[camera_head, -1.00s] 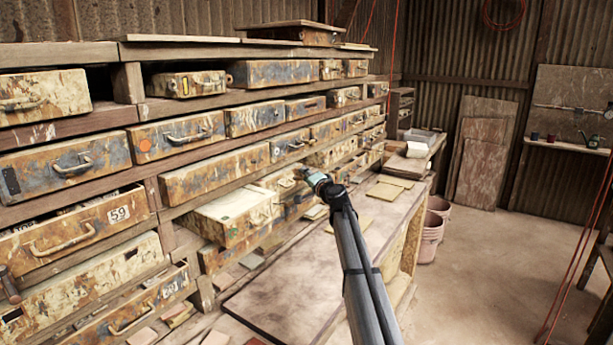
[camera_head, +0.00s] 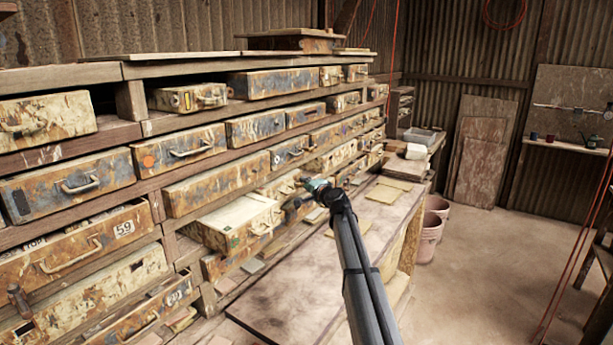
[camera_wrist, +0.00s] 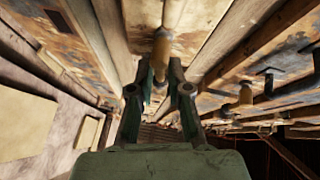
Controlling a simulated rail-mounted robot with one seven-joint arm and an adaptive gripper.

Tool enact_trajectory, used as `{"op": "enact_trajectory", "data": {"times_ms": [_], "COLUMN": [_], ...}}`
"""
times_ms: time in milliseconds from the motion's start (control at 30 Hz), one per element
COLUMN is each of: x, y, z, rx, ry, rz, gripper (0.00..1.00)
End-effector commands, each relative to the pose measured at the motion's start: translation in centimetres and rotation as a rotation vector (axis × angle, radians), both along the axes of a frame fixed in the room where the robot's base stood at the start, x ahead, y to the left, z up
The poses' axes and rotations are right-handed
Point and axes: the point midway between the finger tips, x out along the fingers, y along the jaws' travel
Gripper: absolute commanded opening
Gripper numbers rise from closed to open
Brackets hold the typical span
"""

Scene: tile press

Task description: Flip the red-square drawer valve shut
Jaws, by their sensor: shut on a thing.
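My gripper (camera_head: 302,190) is at the face of the drawer rack, right of the pulled-out cream drawer (camera_head: 242,215). In the wrist view, my gripper (camera_wrist: 160,72) has its fingers closed around a tan, rounded handle-like piece (camera_wrist: 162,46) in front of a worn drawer face. I cannot tell which drawer this piece belongs to. A red square is not clearly visible in either view. In the head view, my arm and gripper hide the spot being held.
A wooden worktop (camera_head: 285,295) runs below the rack, with loose tiles (camera_head: 388,193) farther back. Pink buckets (camera_head: 430,232) stand at its far end. Open floor lies to the right.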

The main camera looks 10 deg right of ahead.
Motion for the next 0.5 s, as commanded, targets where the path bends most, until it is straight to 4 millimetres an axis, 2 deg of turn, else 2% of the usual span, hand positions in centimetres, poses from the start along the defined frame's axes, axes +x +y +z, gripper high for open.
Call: {"op": "enact_trajectory", "data": {"times_ms": [33, 500], "x": [0.1, 0.1], "y": [0.0, -0.1], "z": [0.7, -0.3], "rx": [0.019, 0.122], "ry": [0.022, 0.135], "rz": [-0.001, -0.002], "gripper": [0.0, 0.0]}}
